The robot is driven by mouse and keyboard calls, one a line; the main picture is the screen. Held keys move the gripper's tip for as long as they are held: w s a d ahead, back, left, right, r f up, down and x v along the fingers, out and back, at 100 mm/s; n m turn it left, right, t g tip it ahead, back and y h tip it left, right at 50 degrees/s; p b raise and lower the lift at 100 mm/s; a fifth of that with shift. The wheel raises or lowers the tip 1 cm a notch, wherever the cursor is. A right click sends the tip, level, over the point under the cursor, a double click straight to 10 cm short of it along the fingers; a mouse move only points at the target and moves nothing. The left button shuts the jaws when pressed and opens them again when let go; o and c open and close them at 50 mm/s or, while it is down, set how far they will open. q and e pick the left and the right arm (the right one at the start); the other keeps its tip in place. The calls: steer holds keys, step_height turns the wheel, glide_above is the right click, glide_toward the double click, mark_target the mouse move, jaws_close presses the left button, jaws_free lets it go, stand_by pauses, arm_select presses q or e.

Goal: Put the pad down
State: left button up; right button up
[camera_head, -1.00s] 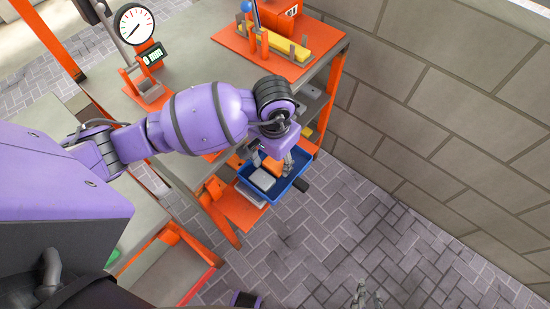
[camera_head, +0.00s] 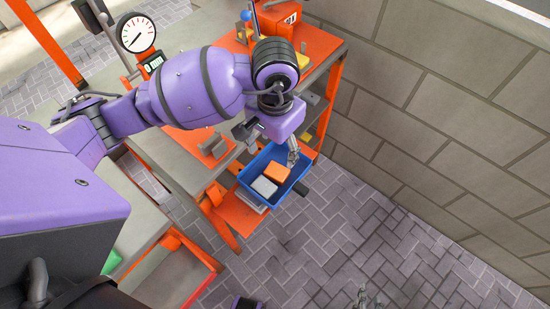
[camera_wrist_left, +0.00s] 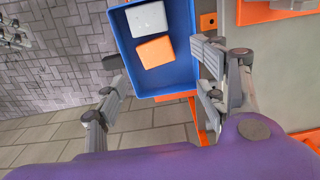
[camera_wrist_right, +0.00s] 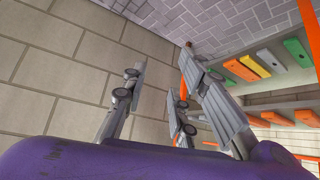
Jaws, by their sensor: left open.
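An orange pad (camera_head: 277,172) lies flat in a blue tray (camera_head: 286,191), beside a white-grey pad (camera_head: 264,187). In the left wrist view the orange pad (camera_wrist_left: 155,50) and the white-grey pad (camera_wrist_left: 147,18) lie close together on the tray floor. My left gripper (camera_head: 272,149) is open and empty above the tray, apart from the pads. Its spread fingers show in the left wrist view (camera_wrist_left: 163,82). My right gripper (camera_wrist_right: 166,75) is open and empty, away from the tray; part of it shows low in the head view (camera_head: 366,299).
The tray sits on a low orange shelf of the bench (camera_head: 238,213). A dial gauge (camera_head: 136,33) stands on the bench top. A block wall (camera_head: 440,110) rises to the right. Several coloured bars (camera_wrist_right: 270,62) lie on a shelf in the right wrist view. The paved floor (camera_head: 350,240) is clear.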

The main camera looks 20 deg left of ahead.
arm_select(q)
steer(key=shift+r, duration=1.55)
